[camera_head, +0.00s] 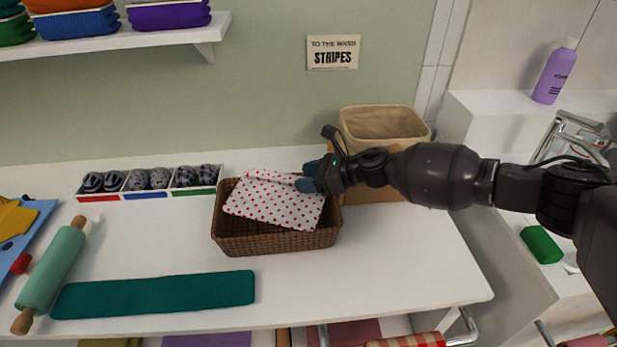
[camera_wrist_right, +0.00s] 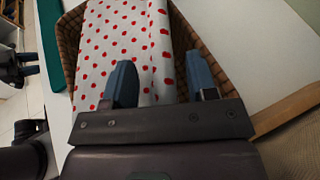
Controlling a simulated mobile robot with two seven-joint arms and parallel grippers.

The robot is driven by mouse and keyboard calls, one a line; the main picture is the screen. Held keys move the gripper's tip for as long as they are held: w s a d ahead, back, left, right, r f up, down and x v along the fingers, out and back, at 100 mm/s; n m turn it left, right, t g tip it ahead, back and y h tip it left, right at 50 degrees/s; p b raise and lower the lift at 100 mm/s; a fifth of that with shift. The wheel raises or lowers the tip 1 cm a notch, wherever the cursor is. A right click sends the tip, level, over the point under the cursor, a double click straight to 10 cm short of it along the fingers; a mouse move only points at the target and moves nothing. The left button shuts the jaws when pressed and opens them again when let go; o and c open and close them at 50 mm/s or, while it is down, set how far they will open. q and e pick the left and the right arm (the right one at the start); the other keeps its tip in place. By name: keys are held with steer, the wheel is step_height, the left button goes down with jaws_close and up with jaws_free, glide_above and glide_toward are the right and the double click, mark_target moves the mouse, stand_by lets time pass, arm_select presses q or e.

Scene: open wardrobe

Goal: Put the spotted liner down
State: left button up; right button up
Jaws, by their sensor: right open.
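The spotted liner (camera_head: 275,202), white cloth with red dots, lies in the brown wicker basket (camera_head: 277,245) on the white counter. Its back edge is folded or rolled, and its front part lies slanted across the basket's opening. My right gripper (camera_head: 307,177) is at the basket's back right corner, by the right end of the liner's fold. In the right wrist view its two blue fingers (camera_wrist_right: 158,66) are apart, with the liner (camera_wrist_right: 125,35) between and beyond them. I cannot tell whether they touch the cloth. My left gripper is not in the head view.
A cloth-lined bin (camera_head: 384,124) stands behind my right arm, under a sign reading "TO THE WASH STRIPES" (camera_head: 333,52). A divided tray of rolled socks (camera_head: 150,180) is left of the basket. A teal strip (camera_head: 155,294) and rolling pin (camera_head: 50,277) lie in front left.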

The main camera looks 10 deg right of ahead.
steer(key=v, duration=1.2)
steer(key=shift+r, duration=0.15)
